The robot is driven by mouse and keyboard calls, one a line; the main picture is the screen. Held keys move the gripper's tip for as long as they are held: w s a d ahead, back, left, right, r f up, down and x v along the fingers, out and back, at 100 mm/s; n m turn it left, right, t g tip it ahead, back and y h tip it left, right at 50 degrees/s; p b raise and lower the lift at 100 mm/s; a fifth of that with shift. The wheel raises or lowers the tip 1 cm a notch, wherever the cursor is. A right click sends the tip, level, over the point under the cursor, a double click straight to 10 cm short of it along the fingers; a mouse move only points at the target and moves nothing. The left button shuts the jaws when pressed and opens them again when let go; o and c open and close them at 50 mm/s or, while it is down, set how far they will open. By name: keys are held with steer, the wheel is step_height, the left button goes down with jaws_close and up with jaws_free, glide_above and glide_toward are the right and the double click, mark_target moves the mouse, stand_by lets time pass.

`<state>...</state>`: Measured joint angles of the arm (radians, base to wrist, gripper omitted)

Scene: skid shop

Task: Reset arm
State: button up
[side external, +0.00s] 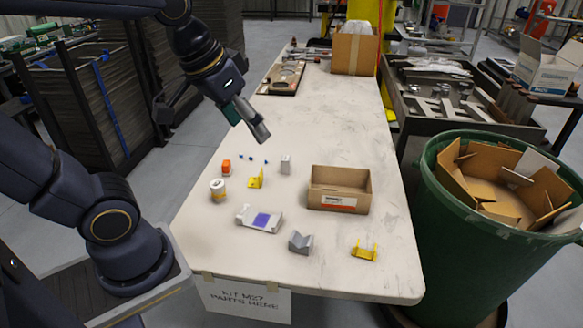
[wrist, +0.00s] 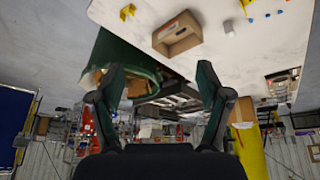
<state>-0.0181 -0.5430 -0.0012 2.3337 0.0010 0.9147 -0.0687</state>
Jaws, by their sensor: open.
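My gripper (side external: 252,122) hangs above the left edge of the table in the side view, tilted down to the right, above and behind the small parts. In the wrist view my gripper (wrist: 160,78) is open, with its two fingers wide apart and nothing between them. The white table (side external: 325,110) runs away from the camera. No object is in contact with my gripper.
A green bin (side external: 440,240) of cardboard stands right. The table's middle is clear.

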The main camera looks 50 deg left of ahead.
steer(key=shift+m+t, duration=0.3)
steer(key=shift+m, duration=0.2)
steer(key=s, duration=0.1)
steer(key=s+f, duration=0.1)
steer(key=s, duration=0.2)
steer(key=shift+s+d+f, duration=0.2)
steer(key=shift+s+f, duration=0.05)
steer(key=shift+f, duration=0.15)
